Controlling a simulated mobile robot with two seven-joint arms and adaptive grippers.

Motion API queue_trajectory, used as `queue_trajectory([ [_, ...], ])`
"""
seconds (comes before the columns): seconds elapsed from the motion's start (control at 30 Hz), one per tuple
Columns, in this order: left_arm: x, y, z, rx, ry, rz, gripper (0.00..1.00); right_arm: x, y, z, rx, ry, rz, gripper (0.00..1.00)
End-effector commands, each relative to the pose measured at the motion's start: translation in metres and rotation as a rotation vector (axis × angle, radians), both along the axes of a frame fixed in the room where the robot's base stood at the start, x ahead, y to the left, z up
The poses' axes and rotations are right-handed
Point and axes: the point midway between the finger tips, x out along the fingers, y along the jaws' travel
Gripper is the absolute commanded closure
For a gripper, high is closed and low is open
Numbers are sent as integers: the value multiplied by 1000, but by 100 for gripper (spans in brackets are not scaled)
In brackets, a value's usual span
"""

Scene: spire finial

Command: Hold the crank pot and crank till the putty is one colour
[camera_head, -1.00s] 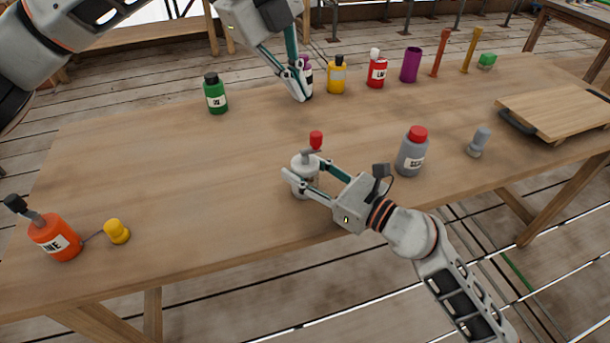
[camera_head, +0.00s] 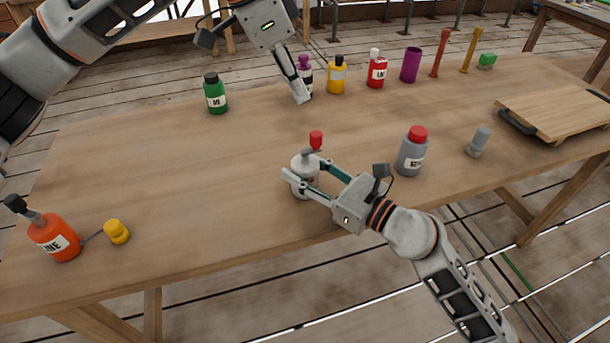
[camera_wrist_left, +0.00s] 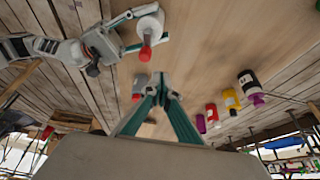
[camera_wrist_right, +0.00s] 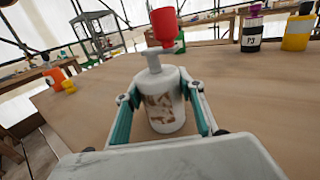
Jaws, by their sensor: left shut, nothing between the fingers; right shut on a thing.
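The crank pot (camera_head: 303,168) is a white, upright pot near the front middle of the table, with a grey crank arm and a red knob (camera_head: 316,140) on top. My right gripper (camera_head: 304,182) is shut around its body. In the right wrist view the pot (camera_wrist_right: 163,108) stands between the fingers, and brown and white putty shows on its side. The knob (camera_wrist_right: 165,25) points up. My left gripper (camera_head: 303,98) is shut and empty, above the table behind the pot, beside a purple-capped bottle. The left wrist view shows its closed fingertips (camera_wrist_left: 160,84) and the pot (camera_wrist_left: 151,24) beyond.
A grey bottle with a red cap (camera_head: 412,152) stands right of my right gripper. A green bottle (camera_head: 215,94), a yellow bottle (camera_head: 337,76) and a red bottle (camera_head: 377,70) stand at the back. An orange bottle (camera_head: 55,238) is front left. The table's left middle is clear.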

Motion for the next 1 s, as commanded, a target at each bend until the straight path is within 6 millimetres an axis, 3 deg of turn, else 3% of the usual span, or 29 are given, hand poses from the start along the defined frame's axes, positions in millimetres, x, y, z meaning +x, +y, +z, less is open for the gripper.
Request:
queue_trajectory([
  [0.43,0,0,-49,1,0,-2,100,0,0,0,0,0,0,86],
  [1.0,0,0,-56,1,-2,-3,100,0,0,0,0,0,0,86],
])
